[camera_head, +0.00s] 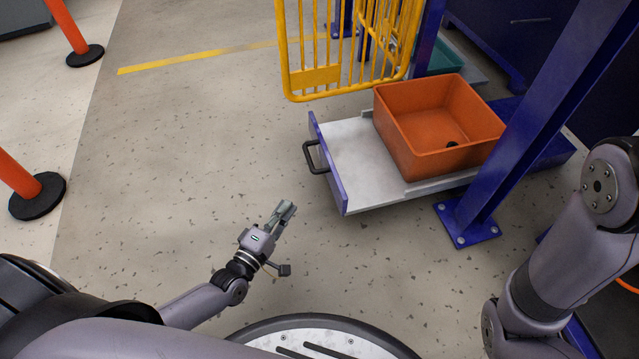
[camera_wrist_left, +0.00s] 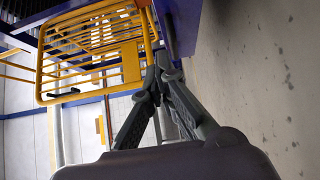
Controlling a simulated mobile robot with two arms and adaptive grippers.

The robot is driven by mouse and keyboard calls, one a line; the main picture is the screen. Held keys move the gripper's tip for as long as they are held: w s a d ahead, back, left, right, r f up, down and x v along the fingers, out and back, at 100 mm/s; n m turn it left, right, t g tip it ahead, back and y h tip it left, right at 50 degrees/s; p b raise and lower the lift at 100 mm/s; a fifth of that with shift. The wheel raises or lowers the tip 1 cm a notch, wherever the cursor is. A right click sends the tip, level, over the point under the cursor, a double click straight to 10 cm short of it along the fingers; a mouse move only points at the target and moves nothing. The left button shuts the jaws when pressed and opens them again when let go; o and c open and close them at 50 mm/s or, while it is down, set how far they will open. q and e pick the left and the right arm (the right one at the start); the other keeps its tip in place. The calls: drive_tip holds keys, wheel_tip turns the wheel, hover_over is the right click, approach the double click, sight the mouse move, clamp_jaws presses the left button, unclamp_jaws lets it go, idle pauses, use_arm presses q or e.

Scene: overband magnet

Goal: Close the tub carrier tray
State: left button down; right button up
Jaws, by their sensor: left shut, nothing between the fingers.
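The tub carrier tray (camera_head: 350,160) is a light grey slide-out plate with a blue front panel (camera_head: 327,165) and a black bar handle (camera_head: 314,157) on that panel. It is pulled out from a blue frame. An orange tub (camera_head: 432,147) stands on it, empty apart from a small dark spot inside. My left gripper (camera_head: 286,208) is shut and empty, apart from the tray, in front of and below the handle in the head view. Its closed fingers also show in the left wrist view (camera_wrist_left: 163,66). My right arm shows at the right, but its gripper is out of view.
A yellow barred gate (camera_head: 350,50) stands open behind the tray. A blue post (camera_head: 530,120) with a bolted foot rises right of the tub. Orange posts (camera_head: 20,178) on black bases stand at the left. The floor before the tray is clear.

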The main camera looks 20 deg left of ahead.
use_arm(q)
drive_tip(key=w+d+b, duration=0.5)
drive_tip(key=w+b, duration=0.1)
drive_tip(key=w, duration=0.6)
drive_tip(key=shift+d, duration=0.15)
